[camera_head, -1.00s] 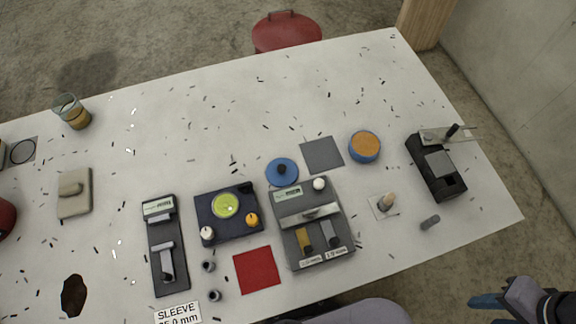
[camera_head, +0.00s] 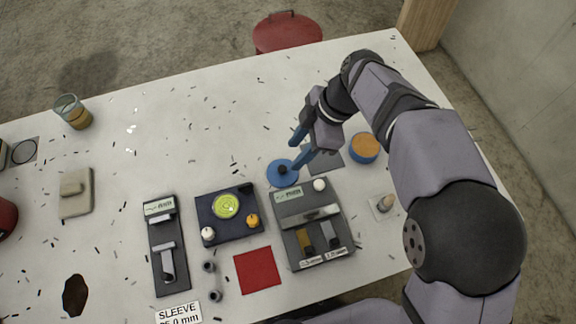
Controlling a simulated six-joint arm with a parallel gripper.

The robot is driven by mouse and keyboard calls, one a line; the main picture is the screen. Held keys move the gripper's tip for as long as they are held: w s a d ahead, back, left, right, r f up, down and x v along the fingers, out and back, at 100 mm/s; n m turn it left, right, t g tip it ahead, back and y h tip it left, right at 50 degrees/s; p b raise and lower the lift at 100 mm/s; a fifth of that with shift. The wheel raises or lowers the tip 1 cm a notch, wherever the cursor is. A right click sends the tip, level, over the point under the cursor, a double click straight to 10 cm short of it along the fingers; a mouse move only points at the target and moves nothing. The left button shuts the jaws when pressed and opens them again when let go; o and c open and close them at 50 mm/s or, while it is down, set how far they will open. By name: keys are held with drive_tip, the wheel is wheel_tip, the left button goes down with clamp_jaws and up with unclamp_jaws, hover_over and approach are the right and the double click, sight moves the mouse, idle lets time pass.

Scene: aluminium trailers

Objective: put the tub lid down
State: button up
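The tub lid, a blue disc with a dark knob (camera_head: 276,180), lies flat on the table behind the grey two-slot device. The blue tub (camera_head: 364,153) with orange contents stands open to its right. My gripper (camera_head: 294,155) has its two blue fingers spread apart, with nothing visible between them. It is just behind and to the right of the lid's knob; the nearer finger overlaps the lid's edge in the picture. I cannot tell whether it touches the lid. A dark grey square (camera_head: 333,166) between lid and tub is partly hidden by my gripper.
The grey device (camera_head: 309,217) with a white knob stands close in front of the lid. A dark box with a green dial (camera_head: 226,206) is to its left. A red square (camera_head: 257,270) lies in front. My arm hides most of the right side. The table's back middle is largely clear.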

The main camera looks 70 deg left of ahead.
sight(282, 168)
drive_tip(key=shift+p+x, duration=1.8)
drive_tip(key=shift+x, duration=2)
drive_tip(key=shift+s+r, duration=0.1)
drive_tip(key=shift+s, duration=0.1)
clamp_jaws()
